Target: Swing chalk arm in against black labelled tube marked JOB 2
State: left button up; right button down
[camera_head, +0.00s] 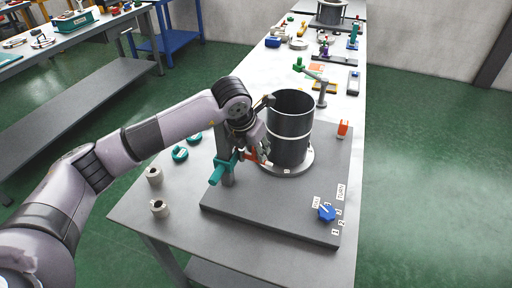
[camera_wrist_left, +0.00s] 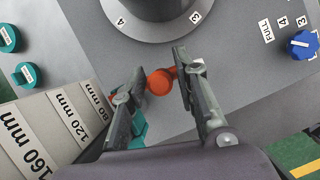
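A tall black tube (camera_head: 289,130) stands upright on a round grey flange (camera_head: 298,168) on a dark grey base plate. No JOB 2 mark is readable on it. My left gripper (camera_head: 262,154) is low at the tube's left side. Its two fingers (camera_wrist_left: 160,62) are apart, with a red-orange round knob (camera_wrist_left: 160,82) between them; firm contact cannot be told. A red-orange piece also shows by the gripper (camera_head: 252,155). I cannot make out a chalk-coloured arm. My right gripper is not in view.
A teal handle (camera_head: 222,168) on a grey post stands left of the gripper. A blue knob (camera_head: 326,212) with tags sits at the plate's front right, and an orange block (camera_head: 343,128) at its right edge. Several small parts and another tube (camera_head: 330,12) are farther back.

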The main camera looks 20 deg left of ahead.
pick_arm(q)
jog(key=shift+c, duration=0.6)
grip_shut()
